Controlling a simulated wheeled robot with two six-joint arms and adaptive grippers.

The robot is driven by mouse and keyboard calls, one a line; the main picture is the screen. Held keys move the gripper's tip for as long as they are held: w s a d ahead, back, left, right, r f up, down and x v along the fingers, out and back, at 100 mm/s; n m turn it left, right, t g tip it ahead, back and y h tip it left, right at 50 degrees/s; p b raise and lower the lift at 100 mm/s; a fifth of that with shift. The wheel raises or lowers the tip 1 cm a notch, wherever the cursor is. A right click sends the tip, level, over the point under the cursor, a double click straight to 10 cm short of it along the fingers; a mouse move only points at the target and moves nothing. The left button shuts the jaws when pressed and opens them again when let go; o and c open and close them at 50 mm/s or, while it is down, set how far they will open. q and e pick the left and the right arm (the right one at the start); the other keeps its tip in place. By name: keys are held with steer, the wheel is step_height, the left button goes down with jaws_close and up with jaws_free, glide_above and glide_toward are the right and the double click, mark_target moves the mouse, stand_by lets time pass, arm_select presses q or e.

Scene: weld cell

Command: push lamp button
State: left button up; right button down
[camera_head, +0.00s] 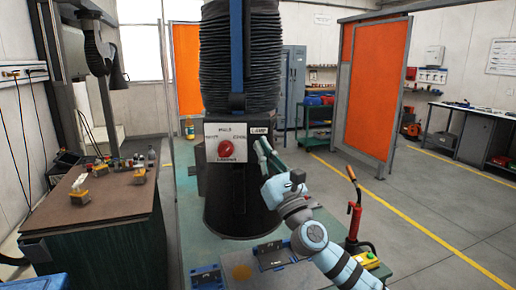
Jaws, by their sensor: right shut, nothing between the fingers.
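The lamp control is on the black column in the middle of the head view. A white "LAMP" label (260,130) sits on the column, to the right of a white panel with a red rotary knob (226,149). My right gripper (262,146) is shut and empty, its fingertips just below the label at the column's right edge. The lamp button itself is hidden or too small to make out, and I cannot tell whether the fingertips touch it. My left gripper is not in view.
A brown-topped workbench (105,205) with small tools stands at the left. A green table (190,215) lies under the column, with blue-edged fixtures (272,255) in front. A red-handled tool (354,215) stands right of my arm. Orange screens (375,95) and open floor are behind.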

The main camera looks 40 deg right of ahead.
steer(key=s+a+p, duration=0.2)
steer(key=s+a, duration=0.2)
steer(key=s, duration=0.1)
steer(key=shift+s+a+p, duration=0.25)
steer(key=shift+s+p, duration=0.05)
steer(key=shift+s, duration=0.05)
stand_by(0.3)
